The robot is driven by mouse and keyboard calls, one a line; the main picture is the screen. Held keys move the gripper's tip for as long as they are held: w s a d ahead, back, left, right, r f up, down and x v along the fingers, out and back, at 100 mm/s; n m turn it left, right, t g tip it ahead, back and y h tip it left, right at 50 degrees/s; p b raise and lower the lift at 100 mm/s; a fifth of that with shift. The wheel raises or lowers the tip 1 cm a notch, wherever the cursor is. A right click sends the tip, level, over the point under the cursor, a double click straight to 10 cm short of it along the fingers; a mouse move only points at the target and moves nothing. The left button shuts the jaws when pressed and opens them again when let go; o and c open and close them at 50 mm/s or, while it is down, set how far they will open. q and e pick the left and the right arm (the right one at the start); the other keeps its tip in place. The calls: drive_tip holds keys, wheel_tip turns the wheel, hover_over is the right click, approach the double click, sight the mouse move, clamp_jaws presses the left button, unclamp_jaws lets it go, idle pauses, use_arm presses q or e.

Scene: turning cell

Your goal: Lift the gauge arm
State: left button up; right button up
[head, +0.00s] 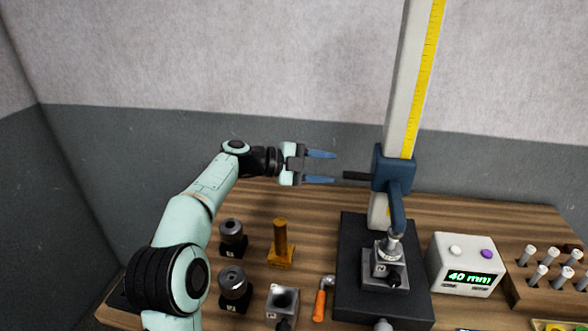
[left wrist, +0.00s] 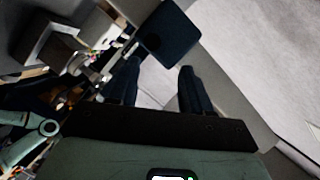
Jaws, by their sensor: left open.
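The height gauge has a tall pale column (head: 406,80) with a yellow scale. Its blue gauge arm (head: 394,168) sits low on the column, with a dark bar sticking out to the left (head: 357,176) and a bent probe reaching down to a grey block (head: 388,262). My left gripper (head: 335,167) is open and empty, just left of the bar's end, its fingers pointing right. In the left wrist view, a dark square face (left wrist: 168,35), probably the gauge arm's carriage, lies ahead of the open fingers (left wrist: 158,76). My right gripper is out of view.
A readout box (head: 466,264) shows 40 mm, right of the dark gauge base (head: 350,255). A rack of pegs (head: 545,285) stands further right. Dark round parts (head: 233,238), a brass post (head: 280,243) and an orange-handled tool (head: 320,300) stand or lie on the left of the wooden bench.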

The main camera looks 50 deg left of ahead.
use_arm(q)
drive_tip(key=b+v, duration=0.2)
drive_tip(key=v, duration=0.5)
drive_tip(key=shift+b, duration=0.4)
idle(0.3)
drive_tip(key=shift+s+b, duration=0.1)
drive_tip(key=shift+b, duration=0.3)
